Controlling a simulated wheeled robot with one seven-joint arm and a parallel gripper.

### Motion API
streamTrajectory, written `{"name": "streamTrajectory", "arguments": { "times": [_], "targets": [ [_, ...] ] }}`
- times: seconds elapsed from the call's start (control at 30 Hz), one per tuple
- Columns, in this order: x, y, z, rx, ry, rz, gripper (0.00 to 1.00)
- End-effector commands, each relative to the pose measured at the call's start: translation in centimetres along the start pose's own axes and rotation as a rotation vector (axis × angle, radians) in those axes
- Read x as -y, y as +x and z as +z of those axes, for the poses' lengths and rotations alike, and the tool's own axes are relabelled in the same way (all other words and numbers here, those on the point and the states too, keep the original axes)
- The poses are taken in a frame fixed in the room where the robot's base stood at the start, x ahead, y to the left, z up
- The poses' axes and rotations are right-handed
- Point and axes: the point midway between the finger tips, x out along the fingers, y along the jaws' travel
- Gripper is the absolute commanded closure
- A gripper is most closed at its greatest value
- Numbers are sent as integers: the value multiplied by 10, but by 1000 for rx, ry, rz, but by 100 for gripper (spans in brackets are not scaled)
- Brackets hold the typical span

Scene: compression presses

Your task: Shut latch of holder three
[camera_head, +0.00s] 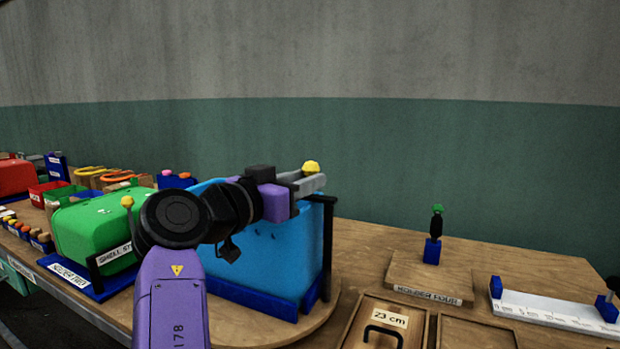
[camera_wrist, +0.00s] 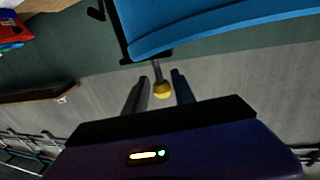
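The large blue box (camera_head: 300,246) stands mid-table on a dark blue base with a black frame at its right. Between the labelled holders, it appears to be holder three; its own label is not visible. A latch rod with a yellow knob (camera_head: 311,167) stands at its top right. My gripper (camera_head: 309,180) is at this knob, above the box's right end. In the wrist view, the gripper (camera_wrist: 160,88) has its two grey fingers apart, with the yellow knob (camera_wrist: 162,91) between them on its rod. I cannot tell whether either finger touches it.
A green box (camera_head: 95,225) on a blue base, with its own yellow-knobbed lever (camera_head: 127,202), is to the left. The holder four board (camera_head: 430,273), a wooden tray (camera_head: 346,343) and a white ruler (camera_head: 550,309) are to the right. A wall stands behind.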

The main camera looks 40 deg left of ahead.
Motion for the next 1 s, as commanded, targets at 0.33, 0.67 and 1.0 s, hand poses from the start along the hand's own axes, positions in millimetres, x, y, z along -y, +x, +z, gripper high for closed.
{"name": "streamTrajectory", "arguments": {
  "times": [0.33, 0.67, 1.0],
  "targets": [
    [0, -50, -1, -2, 3, -1, 69],
    [0, -57, -1, -2, 1, -1, 69],
    [0, -56, -1, -2, 2, -1, 69]
  ]
}}
